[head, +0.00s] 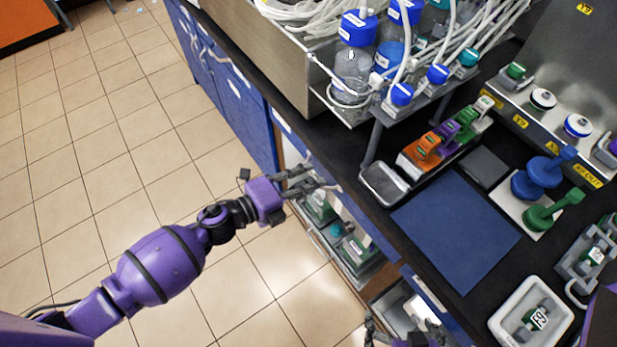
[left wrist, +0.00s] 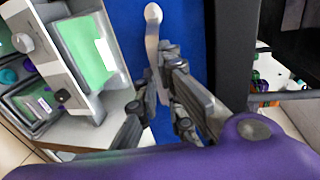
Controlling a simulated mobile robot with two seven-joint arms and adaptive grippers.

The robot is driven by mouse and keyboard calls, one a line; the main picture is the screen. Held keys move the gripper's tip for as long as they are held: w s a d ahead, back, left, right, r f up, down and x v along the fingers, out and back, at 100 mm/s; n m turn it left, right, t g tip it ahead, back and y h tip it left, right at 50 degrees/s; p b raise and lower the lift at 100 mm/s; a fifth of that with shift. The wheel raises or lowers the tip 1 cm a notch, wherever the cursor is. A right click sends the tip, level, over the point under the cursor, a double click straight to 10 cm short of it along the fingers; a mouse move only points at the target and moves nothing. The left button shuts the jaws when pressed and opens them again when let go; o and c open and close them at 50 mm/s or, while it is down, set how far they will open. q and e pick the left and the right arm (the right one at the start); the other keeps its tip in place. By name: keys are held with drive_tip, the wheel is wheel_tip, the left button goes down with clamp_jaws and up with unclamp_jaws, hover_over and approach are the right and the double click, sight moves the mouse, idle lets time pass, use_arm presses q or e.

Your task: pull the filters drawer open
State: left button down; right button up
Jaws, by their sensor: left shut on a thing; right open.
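My left gripper (head: 318,183) reaches to the cabinet front below the black counter. In the left wrist view its fingers (left wrist: 160,92) are shut on a pale bar handle (left wrist: 153,28) on a blue front panel (left wrist: 192,30). No label on this panel is readable, so I cannot tell whether it is the filters drawer. An open compartment (head: 352,252) with green-and-white items shows just below the left gripper in the head view. My right gripper (head: 372,330) is partly in view at the bottom edge, open; its fingertips are partly cut off.
Another open compartment (head: 397,303) lies near the right gripper. The counter above holds a blue mat (head: 457,230), a metal tray (head: 384,186), a white tray (head: 531,312) and blue-capped bottles (head: 352,68). The tiled floor (head: 110,170) left of the cabinets is clear.

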use_arm(q)
drive_tip(key=f+b+v, duration=0.1)
drive_tip(key=f+v, duration=0.2)
drive_tip(key=v, duration=1.4)
drive_tip(key=s+a+f+b+v, duration=0.1)
drive_tip(key=f+v, duration=0.2)
drive_tip(key=v, duration=1.3)
drive_tip(key=shift+s+a+f, duration=0.15)
drive_tip(key=shift+a+f, duration=0.1)
drive_tip(key=shift+f, duration=0.05)
drive_tip(key=c, duration=1.9)
unclamp_jaws()
drive_tip(key=v, duration=1.2)
drive_tip(key=shift+r, duration=0.1)
